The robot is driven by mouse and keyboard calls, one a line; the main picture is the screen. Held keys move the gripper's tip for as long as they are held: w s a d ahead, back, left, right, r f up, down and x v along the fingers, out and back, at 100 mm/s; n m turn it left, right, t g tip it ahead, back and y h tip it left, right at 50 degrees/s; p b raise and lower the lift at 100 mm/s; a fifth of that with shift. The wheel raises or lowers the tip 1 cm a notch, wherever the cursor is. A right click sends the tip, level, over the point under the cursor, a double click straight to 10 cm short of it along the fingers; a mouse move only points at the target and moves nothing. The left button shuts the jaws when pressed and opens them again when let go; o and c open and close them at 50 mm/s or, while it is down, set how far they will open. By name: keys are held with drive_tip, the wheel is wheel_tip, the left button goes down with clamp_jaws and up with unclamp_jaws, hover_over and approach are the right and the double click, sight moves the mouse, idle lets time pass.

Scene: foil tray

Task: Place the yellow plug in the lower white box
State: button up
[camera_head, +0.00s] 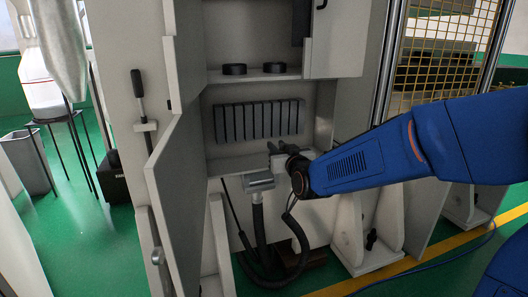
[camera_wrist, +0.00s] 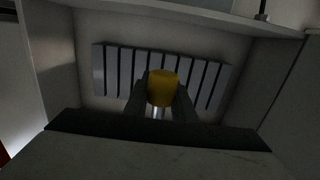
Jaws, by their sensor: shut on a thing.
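The yellow plug (camera_wrist: 162,86) is in the wrist view, held between the two dark fingers of my gripper (camera_wrist: 161,103). In the head view I cannot make out the plug; my gripper (camera_head: 277,149) is at the front opening of the lower white box (camera_head: 232,163), low and right of its middle. The box is an open white compartment with a grey slotted panel (camera_head: 258,120) on its back wall. In the wrist view the box's back wall (camera_wrist: 86,28) and slotted panel (camera_wrist: 110,70) lie behind the plug. The plug appears apart from the panel.
An upper compartment holds two dark round pieces (camera_head: 234,69) on its shelf. An open white door (camera_head: 178,190) stands left of the lower box. A grey nozzle with a black hose (camera_head: 259,215) hangs below the opening. A yellow mesh fence (camera_head: 440,55) stands at the right.

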drive_tip(key=x, duration=1.4)
drive_tip(key=shift+s+a+r, duration=0.1)
drive_tip(key=shift+a+r, duration=0.1)
drive_tip(key=shift+r, duration=0.15)
drive_tip(key=shift+s+f, duration=0.1)
drive_tip(key=shift+f, duration=3.35)
drive_tip(key=shift+f, duration=0.1)
drive_tip(key=o, duration=1.1)
drive_tip(key=shift+c, duration=0.2)
